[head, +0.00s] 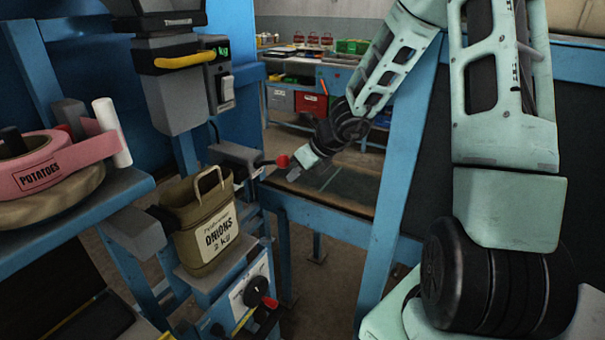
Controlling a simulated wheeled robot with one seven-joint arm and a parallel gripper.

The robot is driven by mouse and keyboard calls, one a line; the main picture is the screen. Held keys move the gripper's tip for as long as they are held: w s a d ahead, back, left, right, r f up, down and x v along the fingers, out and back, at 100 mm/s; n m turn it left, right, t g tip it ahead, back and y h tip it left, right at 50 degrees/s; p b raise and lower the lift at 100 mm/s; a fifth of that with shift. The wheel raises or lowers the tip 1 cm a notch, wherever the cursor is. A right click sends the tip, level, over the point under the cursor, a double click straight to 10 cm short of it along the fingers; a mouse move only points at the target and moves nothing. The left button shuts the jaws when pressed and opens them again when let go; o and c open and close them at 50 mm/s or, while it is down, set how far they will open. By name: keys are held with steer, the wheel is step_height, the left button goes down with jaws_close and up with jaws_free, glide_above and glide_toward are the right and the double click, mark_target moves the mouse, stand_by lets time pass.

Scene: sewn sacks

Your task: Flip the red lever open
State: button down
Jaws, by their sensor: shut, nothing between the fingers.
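A red ball knob (283,161) sits on the end of a short black rod that sticks out to the right from a grey housing (236,153) on the blue frame. My gripper (295,173) is shut and empty, just right of and slightly below the red knob. It looks very close to the knob; I cannot tell whether they touch. Lower down, a second red-tipped handle (270,303) shows on a white panel with a black dial (255,291). The pictures do not settle which of the two is the red lever.
An olive sack labelled onions (208,230) stands on a small platform below a grey machine head with a yellow handle (185,61). A pink potatoes label roll (42,165) lies on the left shelf. Blue frame posts (398,200) stand near my arm. A bench with bins is behind.

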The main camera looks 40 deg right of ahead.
steer(key=shift+w+r+p, duration=0.35)
steer(key=shift+w+r, duration=0.05)
steer(key=shift+r, duration=0.15)
steer(key=shift+r, duration=0.15)
